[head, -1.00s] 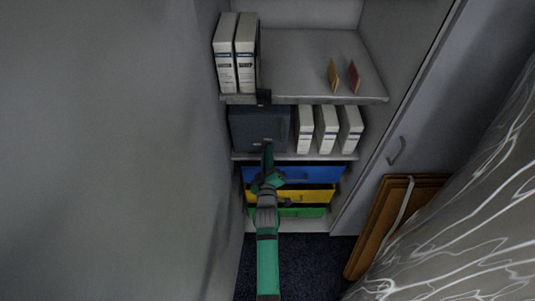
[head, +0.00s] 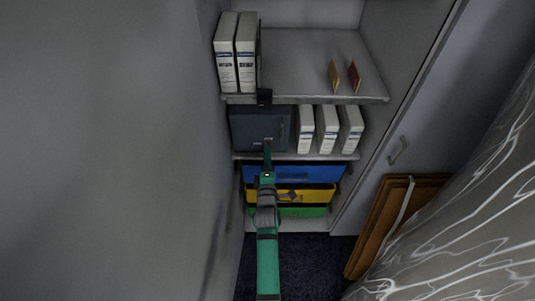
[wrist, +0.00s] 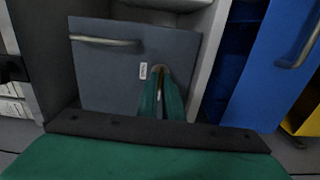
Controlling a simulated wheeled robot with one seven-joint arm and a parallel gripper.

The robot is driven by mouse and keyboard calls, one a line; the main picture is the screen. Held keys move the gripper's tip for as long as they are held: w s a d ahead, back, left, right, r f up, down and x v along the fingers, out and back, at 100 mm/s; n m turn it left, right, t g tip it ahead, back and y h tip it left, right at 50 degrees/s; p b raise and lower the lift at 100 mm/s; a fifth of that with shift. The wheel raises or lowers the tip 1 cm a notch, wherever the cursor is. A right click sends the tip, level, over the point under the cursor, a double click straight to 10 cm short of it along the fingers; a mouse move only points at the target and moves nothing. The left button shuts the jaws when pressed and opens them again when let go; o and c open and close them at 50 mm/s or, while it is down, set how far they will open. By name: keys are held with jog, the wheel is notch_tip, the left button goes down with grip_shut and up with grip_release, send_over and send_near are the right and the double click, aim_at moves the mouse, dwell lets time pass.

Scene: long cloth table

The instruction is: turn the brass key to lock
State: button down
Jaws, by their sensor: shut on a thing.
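A dark blue-grey safe (head: 258,124) stands on the middle shelf of the cabinet. In the wrist view its door (wrist: 115,75) fills the upper middle, with a metal bar handle (wrist: 105,41) and a small white label (wrist: 143,71). My gripper (head: 267,145) reaches up to the front of the safe. In the wrist view its green fingers (wrist: 162,85) are close together at the door, just beside the label. They are shut on the brass key (wrist: 159,69). Only a small brownish bit shows at the fingertips; the rest is hidden by the fingers. The door looks flush with the safe.
White binders (head: 326,129) stand right of the safe, more (head: 235,53) on the shelf above. Blue (head: 308,174), yellow (head: 315,196) and green (head: 315,212) drawers are below. A wooden board (head: 385,230) leans at right. A grey wall is close on the left.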

jog(key=shift+a, duration=0.1)
dwell(0.4)
jog(key=c, duration=2)
grip_release()
jog(key=shift+s, duration=0.1)
jog(key=s, duration=1)
jog(key=shift+s, duration=0.3)
